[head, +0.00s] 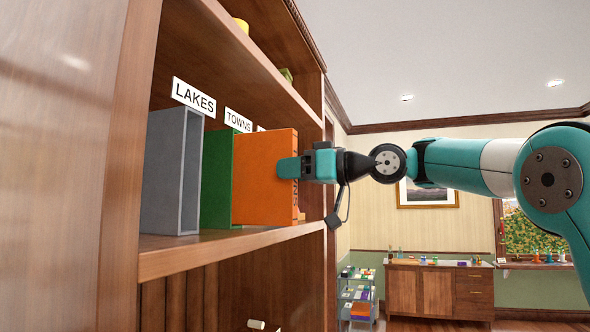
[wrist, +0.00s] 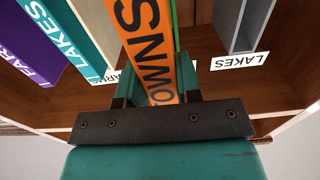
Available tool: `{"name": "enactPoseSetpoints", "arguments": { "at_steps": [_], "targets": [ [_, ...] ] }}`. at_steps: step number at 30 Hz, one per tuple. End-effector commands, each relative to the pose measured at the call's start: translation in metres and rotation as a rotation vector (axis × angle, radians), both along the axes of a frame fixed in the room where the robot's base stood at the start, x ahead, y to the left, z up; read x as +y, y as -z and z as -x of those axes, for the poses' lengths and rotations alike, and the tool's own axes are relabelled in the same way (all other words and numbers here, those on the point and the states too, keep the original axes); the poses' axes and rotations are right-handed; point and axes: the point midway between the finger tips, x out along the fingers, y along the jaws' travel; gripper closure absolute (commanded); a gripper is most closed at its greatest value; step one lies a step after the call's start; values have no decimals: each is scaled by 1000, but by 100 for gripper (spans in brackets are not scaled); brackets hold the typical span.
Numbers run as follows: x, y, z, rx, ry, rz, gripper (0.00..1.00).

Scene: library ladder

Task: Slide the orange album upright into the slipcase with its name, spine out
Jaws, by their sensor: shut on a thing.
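The orange album (head: 262,178) stands upright at the front of the shelf. Its spine, lettered TOWNS, faces out towards my gripper and shows in the wrist view (wrist: 145,40). My gripper (head: 292,167) is shut on the album near its spine, with one finger on each side. The green slipcase (head: 216,178) stands behind the album under the TOWNS label (head: 238,121). The album hides much of this slipcase, and I cannot tell whether its far edge is inside the opening. The grey slipcase (head: 172,172) stands to the left under the LAKES label (head: 194,97).
A third label is mostly hidden behind the album. The wrist view shows a teal LAKES volume (wrist: 62,35) and a purple FARMS volume (wrist: 28,58) on the other side of the album. The shelf's front edge (head: 200,257) and wooden side panel (head: 120,150) bound the space.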

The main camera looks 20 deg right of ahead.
Motion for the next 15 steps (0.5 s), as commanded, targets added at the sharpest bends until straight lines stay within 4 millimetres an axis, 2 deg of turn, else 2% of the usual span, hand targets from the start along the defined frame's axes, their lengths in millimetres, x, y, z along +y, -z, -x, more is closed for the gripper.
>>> {"name": "enactPoseSetpoints", "arguments": {
  "at_steps": [15],
  "targets": [
    [11,-2,-7,-3,-1,-1,100]
  ]
}}
